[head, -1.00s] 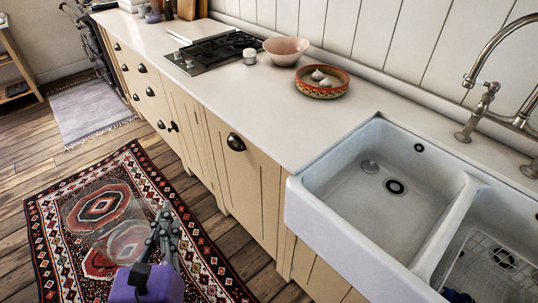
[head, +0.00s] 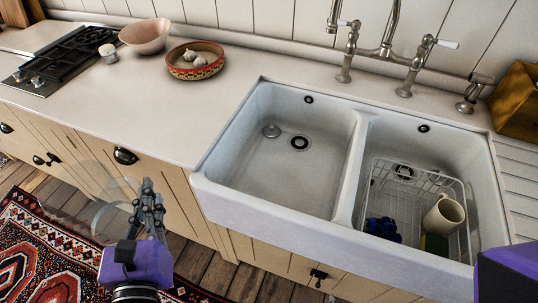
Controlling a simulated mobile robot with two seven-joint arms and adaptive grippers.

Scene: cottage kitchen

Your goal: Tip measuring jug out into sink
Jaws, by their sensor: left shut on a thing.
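The measuring jug (head: 98,218) is clear and hard to make out against the rug and cabinets. My left gripper (head: 150,192) is shut on it, in front of the cabinets left of the sink. The jug looks tilted, but I cannot tell what is in it. The white double sink (head: 270,203) is to the right of the jug. Its left basin is empty, with a drain showing. A purple part of my right arm shows at the lower right edge; its fingers are out of view.
The right basin holds a wire rack (head: 405,185) with a cream mug (head: 444,214) and a dark blue item (head: 383,228). A tall tap (head: 387,50) stands behind the sink. A patterned bowl (head: 196,62), a pink bowl (head: 145,36) and a hob (head: 65,55) are on the counter.

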